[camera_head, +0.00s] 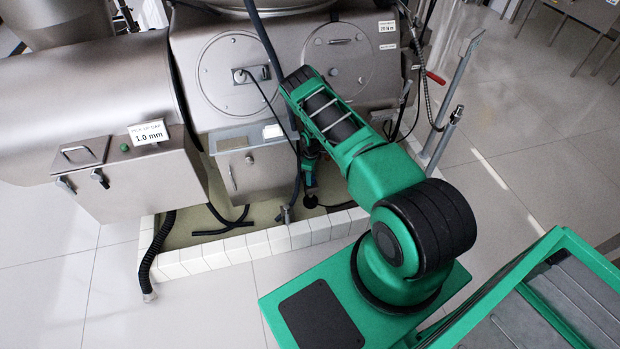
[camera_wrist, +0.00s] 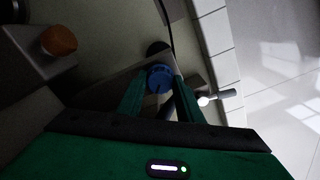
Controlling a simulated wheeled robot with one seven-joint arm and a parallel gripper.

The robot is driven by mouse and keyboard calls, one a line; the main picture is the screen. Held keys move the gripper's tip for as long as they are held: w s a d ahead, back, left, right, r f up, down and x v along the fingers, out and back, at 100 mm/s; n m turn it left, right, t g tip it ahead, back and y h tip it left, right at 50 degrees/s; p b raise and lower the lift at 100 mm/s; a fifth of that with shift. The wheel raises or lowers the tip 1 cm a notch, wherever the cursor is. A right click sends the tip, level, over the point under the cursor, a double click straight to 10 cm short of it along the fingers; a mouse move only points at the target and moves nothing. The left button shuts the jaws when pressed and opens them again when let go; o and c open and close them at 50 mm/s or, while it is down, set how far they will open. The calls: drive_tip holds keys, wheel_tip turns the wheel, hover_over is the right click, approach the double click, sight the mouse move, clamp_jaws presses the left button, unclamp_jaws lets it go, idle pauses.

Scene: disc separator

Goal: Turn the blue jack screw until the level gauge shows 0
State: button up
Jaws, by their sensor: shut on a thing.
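The blue jack screw (camera_wrist: 159,77) shows in the wrist view as a round knob low by the machine. My gripper (camera_wrist: 160,92) has its two green fingers on either side of it, shut on it. In the head view my gripper (camera_head: 308,172) reaches down beside the machine, and the screw there is mostly hidden by the arm. I cannot pick out a readable level gauge in either view.
The steel machine (camera_head: 230,80) stands behind my arm. A tiled curb (camera_head: 265,242) borders the pit floor below it. A red-handled lever (camera_head: 435,77) and upright posts stand at the right. An orange-brown knob (camera_wrist: 59,40) shows in the wrist view. The floor at right is open.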

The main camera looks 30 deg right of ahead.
drive_tip(key=m, duration=0.5)
drive_tip(key=shift+d, duration=0.1)
drive_tip(key=shift+m, duration=1.9)
drive_tip(key=shift+w, duration=0.1)
drive_tip(key=o, duration=1)
drive_tip(key=shift+o, duration=0.2)
drive_tip(key=shift+r, duration=3.75)
